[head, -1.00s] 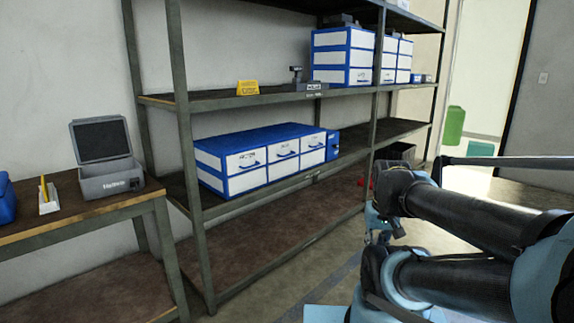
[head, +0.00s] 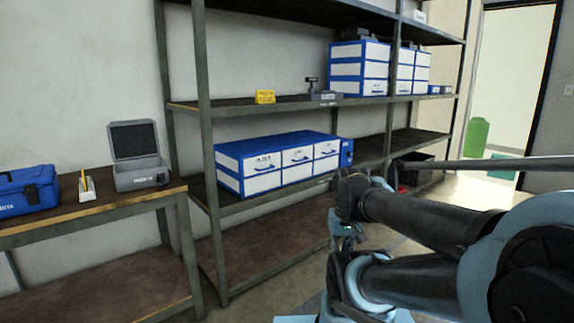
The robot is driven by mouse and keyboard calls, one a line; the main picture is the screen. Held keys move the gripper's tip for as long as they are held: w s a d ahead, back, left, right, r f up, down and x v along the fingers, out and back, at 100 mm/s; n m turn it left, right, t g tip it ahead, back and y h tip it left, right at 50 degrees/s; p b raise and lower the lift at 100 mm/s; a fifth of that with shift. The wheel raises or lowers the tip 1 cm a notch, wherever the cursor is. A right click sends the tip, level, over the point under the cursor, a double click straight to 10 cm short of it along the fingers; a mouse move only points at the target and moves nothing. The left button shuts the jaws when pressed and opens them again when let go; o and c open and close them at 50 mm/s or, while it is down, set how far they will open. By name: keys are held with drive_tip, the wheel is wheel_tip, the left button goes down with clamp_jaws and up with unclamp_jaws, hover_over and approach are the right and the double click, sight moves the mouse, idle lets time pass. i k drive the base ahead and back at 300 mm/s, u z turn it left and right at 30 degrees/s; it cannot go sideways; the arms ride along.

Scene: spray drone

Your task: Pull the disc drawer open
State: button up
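A blue drawer unit with white fronts (head: 278,162) sits on the lower shelf, left of my arm. Each has a small dark handle and a label too small to read, so I cannot tell which is the disc drawer. My gripper (head: 342,238) is partly seen below the arm's dark joint, in front of the shelf and apart from the drawers. Its fingers are too small and dark to tell open from shut.
A metal shelf rack (head: 204,110) holds stacked blue-white drawer boxes (head: 358,68) and a yellow sign (head: 265,97) higher up. A table (head: 110,205) at left carries a grey open case (head: 138,160) and a blue toolbox (head: 28,192). A dark bin (head: 414,168) stands beyond my arm.

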sight(294, 155)
drive_tip(key=u, duration=0.05)
drive_tip(key=i, duration=1)
